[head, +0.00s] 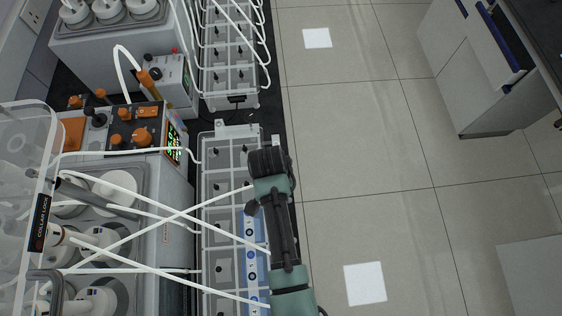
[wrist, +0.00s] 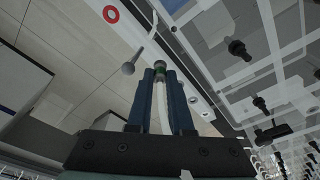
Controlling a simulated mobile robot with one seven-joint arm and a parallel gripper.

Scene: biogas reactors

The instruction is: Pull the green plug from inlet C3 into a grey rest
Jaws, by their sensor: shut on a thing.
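In the wrist view my gripper (wrist: 161,74) has its two dark blue fingers closed around the green plug (wrist: 160,70). In the head view my arm reaches over the clear trays and hides the gripper's fingers and the plug. I cannot make out which inlet is C3.
Clear trays (head: 222,180) with dark pegs run along the reactors. A blue strip with round marks (head: 252,262) lies beside my arm. White tubes (head: 165,212) cross the trays at the left. A control box (head: 135,130) stands farther left. The tiled floor (head: 350,140) on the right is clear.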

